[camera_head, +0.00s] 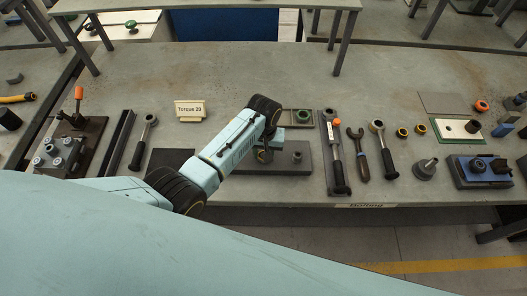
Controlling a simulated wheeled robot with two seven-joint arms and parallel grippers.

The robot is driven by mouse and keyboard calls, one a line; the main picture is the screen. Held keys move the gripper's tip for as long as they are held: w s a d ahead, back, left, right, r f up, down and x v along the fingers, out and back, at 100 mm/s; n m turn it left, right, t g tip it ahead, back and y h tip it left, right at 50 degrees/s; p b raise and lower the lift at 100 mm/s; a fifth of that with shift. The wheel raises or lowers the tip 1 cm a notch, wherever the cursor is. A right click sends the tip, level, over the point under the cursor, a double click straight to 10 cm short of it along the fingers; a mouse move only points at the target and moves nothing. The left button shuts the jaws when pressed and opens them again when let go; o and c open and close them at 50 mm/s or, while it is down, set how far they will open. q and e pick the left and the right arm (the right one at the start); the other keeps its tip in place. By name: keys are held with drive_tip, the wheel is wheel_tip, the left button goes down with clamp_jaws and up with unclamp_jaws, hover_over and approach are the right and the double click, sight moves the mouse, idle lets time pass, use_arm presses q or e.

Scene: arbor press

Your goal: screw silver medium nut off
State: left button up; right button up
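A dark grey plate (285,167) lies near the front edge of the bench. A small grey nut or stud (297,157) stands at its right part. I cannot tell whether this is the silver medium nut. My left arm comes in from the left, and my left gripper (265,155) points down over the middle of the plate, left of that stud. A round dark part shows at its fingertips, but the wrist hides most of it. I cannot tell whether the fingers are open or closed on it. My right gripper is not in view.
A shallow tray (285,116) with a green-topped part lies behind the plate. A torque wrench (335,150), an open-end wrench (358,155) and a ratchet (382,150) lie to the right. A "Torque 20" sign (190,110) stands left.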

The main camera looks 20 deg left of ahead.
use_arm(q)
drive_tip(key=n, duration=0.2)
drive_tip(key=shift+d+n, duration=0.1)
drive_tip(key=shift+n, duration=0.3)
drive_tip(key=o, duration=0.3)
drive_tip(key=c, duration=0.3)
drive_tip(key=shift+r, duration=0.75)
drive_tip(key=shift+r, duration=1.9)
